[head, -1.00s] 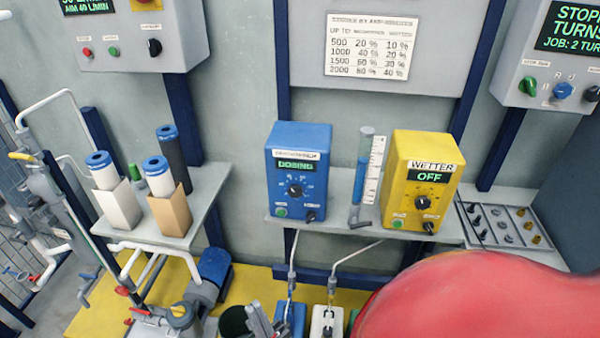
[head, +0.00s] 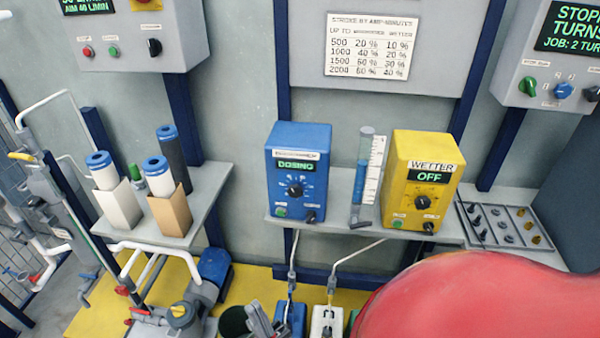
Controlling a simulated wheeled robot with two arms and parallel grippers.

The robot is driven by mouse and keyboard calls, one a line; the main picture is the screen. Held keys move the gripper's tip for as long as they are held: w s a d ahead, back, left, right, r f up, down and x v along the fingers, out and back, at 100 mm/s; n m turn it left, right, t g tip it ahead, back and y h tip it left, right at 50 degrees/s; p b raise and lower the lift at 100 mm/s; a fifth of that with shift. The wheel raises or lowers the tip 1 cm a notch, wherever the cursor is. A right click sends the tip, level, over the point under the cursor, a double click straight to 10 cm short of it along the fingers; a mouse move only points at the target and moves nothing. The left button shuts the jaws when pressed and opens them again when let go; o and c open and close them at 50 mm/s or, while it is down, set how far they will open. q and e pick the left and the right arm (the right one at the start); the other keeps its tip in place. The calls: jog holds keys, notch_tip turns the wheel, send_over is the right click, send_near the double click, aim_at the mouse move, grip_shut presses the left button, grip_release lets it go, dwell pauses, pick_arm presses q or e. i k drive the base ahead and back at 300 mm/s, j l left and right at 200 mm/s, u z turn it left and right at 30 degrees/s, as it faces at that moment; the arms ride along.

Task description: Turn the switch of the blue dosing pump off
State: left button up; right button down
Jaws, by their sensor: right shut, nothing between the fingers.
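The blue dosing pump (head: 287,170) stands on the grey wall shelf, left of the yellow wetter pump (head: 418,180). Its lit display (head: 296,165) reads DOSING. A dial (head: 295,189) sits mid-front. Below it are a green button (head: 281,212) at left and a small black switch (head: 311,216) at right. The exact angle of the switch is too small to tell. My right gripper (head: 254,306) shows at the bottom edge, well below the pump and apart from it. It is shut and empty. My left gripper is not in view.
A measuring cylinder (head: 361,170) stands between the pumps. The wetter display reads OFF. A tray of small parts (head: 508,226) lies at right. Tubes run down to a blue container (head: 291,318) and a white container (head: 326,322). A filter shelf (head: 212,190) is at left.

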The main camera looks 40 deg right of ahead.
aim_at(310, 215)
jog(key=z, duration=1.65)
